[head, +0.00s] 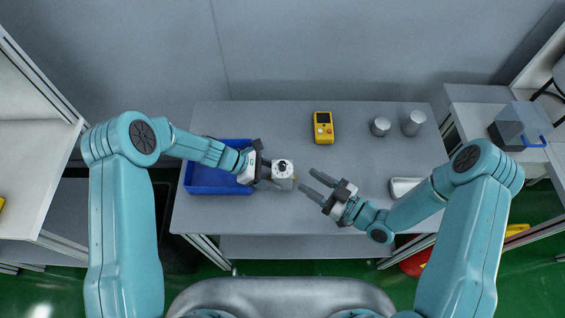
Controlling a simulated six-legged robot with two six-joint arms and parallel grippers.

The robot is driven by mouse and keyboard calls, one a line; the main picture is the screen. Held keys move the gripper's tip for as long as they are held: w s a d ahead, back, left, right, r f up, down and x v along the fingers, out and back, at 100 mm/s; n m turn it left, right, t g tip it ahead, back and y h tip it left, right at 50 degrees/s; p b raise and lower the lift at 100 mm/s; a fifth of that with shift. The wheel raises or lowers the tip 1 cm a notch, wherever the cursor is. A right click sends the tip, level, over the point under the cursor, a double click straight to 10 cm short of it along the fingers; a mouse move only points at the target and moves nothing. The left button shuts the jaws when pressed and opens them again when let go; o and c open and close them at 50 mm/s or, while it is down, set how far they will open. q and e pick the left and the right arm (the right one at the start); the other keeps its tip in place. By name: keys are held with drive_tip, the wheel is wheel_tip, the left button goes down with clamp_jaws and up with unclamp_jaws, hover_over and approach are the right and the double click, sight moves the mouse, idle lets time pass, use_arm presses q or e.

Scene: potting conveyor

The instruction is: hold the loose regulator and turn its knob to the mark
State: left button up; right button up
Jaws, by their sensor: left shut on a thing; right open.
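The regulator (283,174) is a small pale block with a white round face and a dark knob (282,167) on top, near the middle of the grey table. My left gripper (270,174) is shut on the regulator from its left side. My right gripper (315,187) is open and empty, a short way to the right of the regulator, its fingers pointing left toward it. The mark on the regulator is too small to make out. Whether the regulator touches the table I cannot tell.
A blue tray (218,189) lies under my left forearm. A yellow meter (323,128) lies at the back of the table (255,120). Two grey metal cylinders (380,126) (413,123) stand back right. A white dish (403,188) lies near my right arm.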

sight(286, 166)
drive_tip(key=x, duration=1)
drive_tip(key=shift+w, duration=0.1)
clamp_jaws()
